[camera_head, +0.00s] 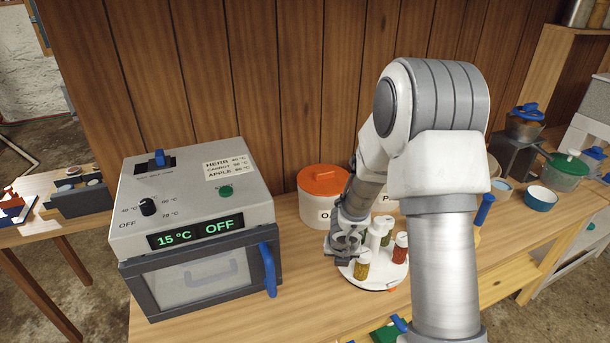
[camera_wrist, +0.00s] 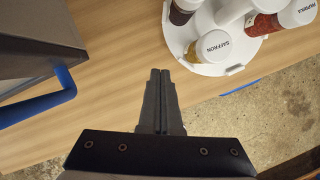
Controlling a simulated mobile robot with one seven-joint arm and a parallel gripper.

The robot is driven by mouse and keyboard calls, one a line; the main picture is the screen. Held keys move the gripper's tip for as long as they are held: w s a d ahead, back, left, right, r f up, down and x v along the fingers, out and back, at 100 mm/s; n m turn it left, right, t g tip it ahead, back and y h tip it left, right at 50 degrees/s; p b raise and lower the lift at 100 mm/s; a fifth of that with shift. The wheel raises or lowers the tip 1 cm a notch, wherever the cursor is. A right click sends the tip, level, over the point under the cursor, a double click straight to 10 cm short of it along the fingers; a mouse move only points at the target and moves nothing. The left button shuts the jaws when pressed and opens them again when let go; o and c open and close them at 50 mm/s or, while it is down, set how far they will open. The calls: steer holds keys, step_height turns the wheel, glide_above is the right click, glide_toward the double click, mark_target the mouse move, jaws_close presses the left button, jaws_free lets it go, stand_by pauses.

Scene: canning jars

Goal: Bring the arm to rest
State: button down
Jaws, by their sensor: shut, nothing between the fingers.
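My arm reaches from the right foreground over the wooden table (camera_head: 215,318) in the head view. My gripper (camera_wrist: 160,72) shows in the wrist view with its two fingers together and nothing between them. It is above the table, between the blue handle of the grey machine and the white round spice rack (camera_wrist: 245,62). In the head view my wrist covers the left part of the rack (camera_head: 380,280), and the fingertips are hard to make out there. Jars stand on the rack, among them one labelled SAFFRON (camera_wrist: 212,46) and one labelled PAPRIKA (camera_wrist: 298,12).
A grey machine (camera_head: 190,205) stands left, its display reading 15 °C and OFF, with a blue door handle (camera_head: 268,270). An orange-lidded white canister (camera_head: 318,205) stands behind my wrist. A blue bowl (camera_head: 540,199) and green-lidded pot (camera_head: 566,174) are right. Bare table lies before the machine.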

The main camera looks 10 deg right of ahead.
steer(key=w+a+r+n+t+y, duration=0.15)
steer(key=a+r+n, duration=0.25)
steer(key=r+n, duration=0.65)
steer(key=s+a+r+n+t+y, duration=0.1)
steer(key=s+a+r+n+y, duration=0.15)
steer(key=r+n, duration=0.3)
steer(key=s+a+r+n+y, duration=0.1)
steer(key=s+a+r+n, duration=0.1)
steer(key=s+r+n, duration=0.35)
steer(key=s+d+r+n+h, duration=0.2)
steer(key=s+d+r+n, duration=0.1)
steer(key=s+n, duration=0.5)
steer(key=s+d+r+n+g+h, duration=0.1)
steer(key=s+d+r+n+h, duration=0.1)
steer(key=s+r+n, duration=0.3)
steer(key=s+d+n, duration=0.1)
steer(key=s+n, duration=0.3)
steer(key=s, duration=0.1)
steer(key=shift+s+d, duration=0.35)
steer(key=shift+d, duration=0.1)
